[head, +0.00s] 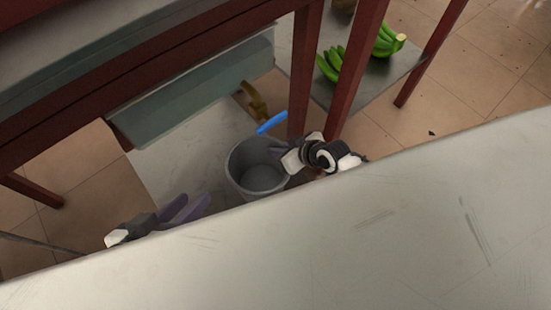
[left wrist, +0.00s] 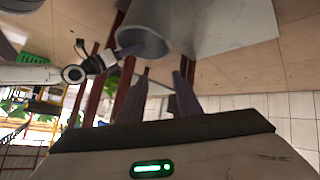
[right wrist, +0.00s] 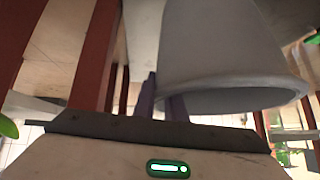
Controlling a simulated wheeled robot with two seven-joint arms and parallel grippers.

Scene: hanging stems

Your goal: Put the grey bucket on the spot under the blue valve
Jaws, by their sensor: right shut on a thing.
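The grey bucket (head: 243,178) is upright in the head view, its open top facing up. The blue valve (head: 271,122) is a blue handle by a brass-coloured tap (head: 253,101), just beyond the bucket's rim. My right gripper (head: 284,153) is shut on the bucket's wall at its right side. The bucket fills much of the right wrist view (right wrist: 225,50), with one finger partly hidden by it. It also shows in the left wrist view (left wrist: 168,18). My left gripper (head: 184,209) is open and empty, left of the bucket. I cannot make out a marked spot beneath the valve.
A pale slab (head: 185,160) lies below the bucket. A dark red frame (head: 305,75) with a grey-green panel (head: 205,85) stands behind. Green bananas (head: 385,42) lie on a metal shelf (head: 375,80) at right. A pale surface (head: 330,240) fills the foreground and hides parts of my arms.

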